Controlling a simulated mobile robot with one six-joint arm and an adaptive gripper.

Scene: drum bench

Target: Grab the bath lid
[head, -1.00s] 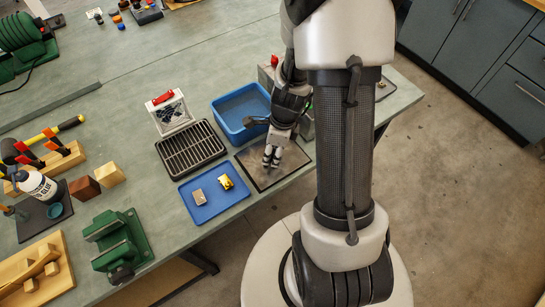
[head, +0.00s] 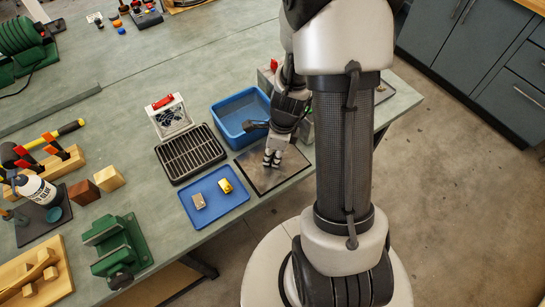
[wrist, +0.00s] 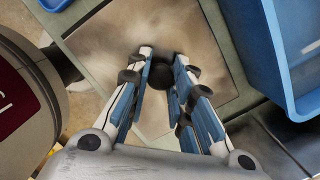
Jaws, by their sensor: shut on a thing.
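The bath lid (head: 290,168) is a flat, brownish-grey square plate at the bench's front edge, beside the blue bath (head: 223,125). In the wrist view the lid (wrist: 105,40) shows a round black knob (wrist: 157,76) near its middle. My gripper (head: 272,159) is over the lid in the head view. In the wrist view my gripper's fingers (wrist: 164,72) stand on both sides of the knob, shut on it. The lid lies flat or nearly so; I cannot tell whether it touches the bench. The fingers partly hide the knob.
A black rack (head: 190,153) is behind the tray. A green vise (head: 118,250) stands farther left. Bare bench lies between the tray and the vise.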

